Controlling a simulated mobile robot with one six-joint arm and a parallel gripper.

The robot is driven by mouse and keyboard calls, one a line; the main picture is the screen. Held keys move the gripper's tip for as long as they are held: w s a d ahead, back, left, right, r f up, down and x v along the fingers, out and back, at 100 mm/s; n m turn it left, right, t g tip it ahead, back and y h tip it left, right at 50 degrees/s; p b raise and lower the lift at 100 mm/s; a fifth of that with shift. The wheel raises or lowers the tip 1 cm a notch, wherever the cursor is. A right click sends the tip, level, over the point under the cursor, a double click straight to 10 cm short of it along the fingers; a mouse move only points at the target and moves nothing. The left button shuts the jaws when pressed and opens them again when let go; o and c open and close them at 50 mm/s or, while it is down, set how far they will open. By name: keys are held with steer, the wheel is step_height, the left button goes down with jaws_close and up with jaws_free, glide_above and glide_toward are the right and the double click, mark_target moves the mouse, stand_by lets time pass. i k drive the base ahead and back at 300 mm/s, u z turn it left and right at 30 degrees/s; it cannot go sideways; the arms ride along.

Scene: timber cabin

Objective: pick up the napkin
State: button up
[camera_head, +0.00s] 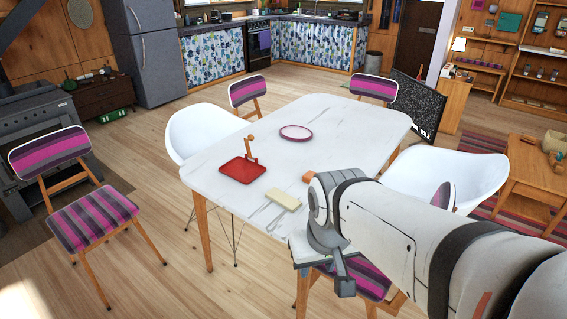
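I cannot make out for sure which thing is the napkin. A white table (345,125) stands in the middle. On its left part lies a flat red square piece (242,171) with an upright wooden piece at its far edge. A cream block (284,199) lies near the table's front edge, with thin grey outlines beside it. My gripper end (325,225) hangs at the table's front corner, right of the cream block and apart from the red piece. Its fingers do not show clearly, and my arm hides part of the table.
A pink-rimmed round plate (296,133) lies farther back on the table. A small orange-brown piece (308,177) shows beside my arm. White chairs (203,128) and striped chairs (90,210) surround the table. Open floor lies to the left.

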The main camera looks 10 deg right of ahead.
mark_target(288, 203)
steer(key=z, duration=0.05)
steer(key=i, duration=1)
steer(key=z, duration=0.05)
